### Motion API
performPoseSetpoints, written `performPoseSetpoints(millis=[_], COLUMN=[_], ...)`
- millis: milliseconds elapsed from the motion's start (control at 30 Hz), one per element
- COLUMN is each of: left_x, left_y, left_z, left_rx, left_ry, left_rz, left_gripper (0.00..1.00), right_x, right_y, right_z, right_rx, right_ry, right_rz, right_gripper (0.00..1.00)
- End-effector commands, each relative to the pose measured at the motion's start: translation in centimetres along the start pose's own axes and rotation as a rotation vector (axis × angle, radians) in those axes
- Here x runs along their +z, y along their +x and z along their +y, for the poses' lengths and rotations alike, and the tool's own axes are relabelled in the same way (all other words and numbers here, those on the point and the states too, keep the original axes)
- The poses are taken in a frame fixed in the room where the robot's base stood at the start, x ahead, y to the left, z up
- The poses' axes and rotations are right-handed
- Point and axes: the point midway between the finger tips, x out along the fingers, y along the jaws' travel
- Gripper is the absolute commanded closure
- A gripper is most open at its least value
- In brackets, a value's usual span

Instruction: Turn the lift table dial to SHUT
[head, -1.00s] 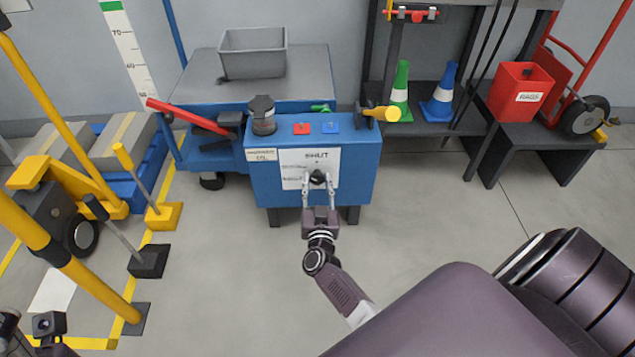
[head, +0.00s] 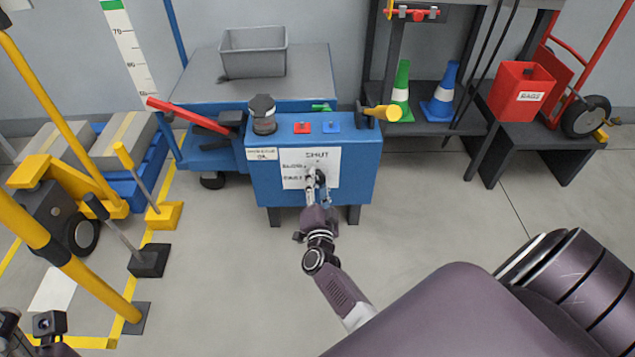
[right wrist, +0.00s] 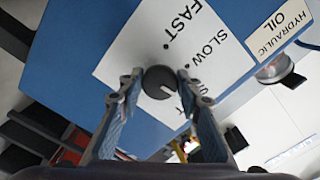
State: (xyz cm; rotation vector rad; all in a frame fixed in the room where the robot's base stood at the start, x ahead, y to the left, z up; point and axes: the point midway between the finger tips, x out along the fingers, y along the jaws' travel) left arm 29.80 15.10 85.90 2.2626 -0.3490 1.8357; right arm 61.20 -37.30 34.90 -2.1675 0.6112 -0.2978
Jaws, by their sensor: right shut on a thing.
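The dial (right wrist: 161,82) is a dark round knob on a white label plate (head: 291,178), on the front of the blue lift table cabinet (head: 262,192). The word SHUT stands at the top of the plate in the head view, with smaller words at its left. In the right wrist view FAST and SLOW are readable, and a third word beginning with S is partly covered by a finger. The dial's white mark points lower right there, towards that word. My right gripper (head: 318,183) is shut on the dial, one fingertip on each side. My left gripper's fingers do not show.
A red lever (head: 190,116) sticks out left of the cabinet. Red and blue buttons (head: 302,127) and a dark-capped oil reservoir (head: 263,115) are on top. A yellow-ended handle (head: 383,113) is at its right. The floor in front is clear.

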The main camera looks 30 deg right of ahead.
Motion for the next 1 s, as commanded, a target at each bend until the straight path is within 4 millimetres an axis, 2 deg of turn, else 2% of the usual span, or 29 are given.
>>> performPoseSetpoints(millis=[300, 867, 900, 1000], left_x=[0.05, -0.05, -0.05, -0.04], left_y=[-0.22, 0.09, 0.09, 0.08], left_z=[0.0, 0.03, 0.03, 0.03], left_rx=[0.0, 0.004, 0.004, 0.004], left_ry=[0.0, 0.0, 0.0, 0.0], left_rz=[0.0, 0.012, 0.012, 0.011], left_gripper=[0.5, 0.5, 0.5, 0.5], right_x=[0.03, 0.04, 0.04, 0.03], right_y=[-0.04, -0.05, -0.05, -0.05], right_z=[0.02, 0.0, 0.0, 0.0], right_rx=[0.001, 0.001, 0.001, 0.001], right_ry=[0.13, 0.16, 0.16, 0.159], right_rz=[0.0, 0.0, 0.0, 0.0], right_gripper=[0.92, 0.92, 0.65, 0.54])
